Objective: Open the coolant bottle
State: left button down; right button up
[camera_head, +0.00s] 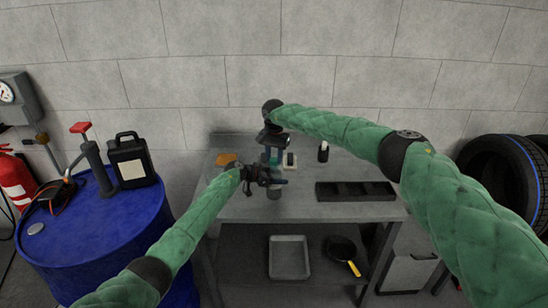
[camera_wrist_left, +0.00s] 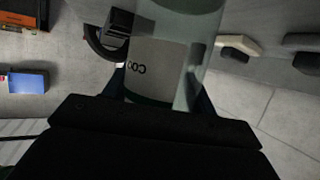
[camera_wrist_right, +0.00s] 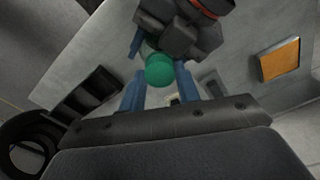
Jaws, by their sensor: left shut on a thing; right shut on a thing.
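The coolant bottle (camera_wrist_left: 165,65) is a clear, greenish cylinder with a pale label whose letters read partly as "COO" in the left wrist view. My left gripper (camera_head: 268,177) is shut around its body, above the grey workbench (camera_head: 240,208). The green round cap (camera_wrist_right: 159,70) shows between the blue fingers of my right gripper (camera_wrist_right: 160,88), which is shut on it. In the head view my right gripper (camera_head: 271,141) is right above my left one. The grippers hide most of the bottle there, and I cannot tell whether the cap is loose.
On the bench are an orange item (camera_head: 225,158), a small pale device (camera_head: 290,161), a small black bottle (camera_head: 323,152) and a black compartment tray (camera_head: 355,192). A metal tray (camera_head: 289,257) and a pan (camera_head: 342,250) sit below. A blue drum (camera_head: 100,235) stands left.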

aim_at(274, 160)
jog(key=shift+r, duration=0.4)
pick_arm(q)
jog(key=shift+a, duration=0.1)
pick_arm(e)
jog(key=shift+r, duration=0.35)
jog(key=shift+r, duration=0.4)
jog(key=shift+r, duration=1.9)
pick_arm(q)
jog(key=shift+c, duration=2)
grip_release()
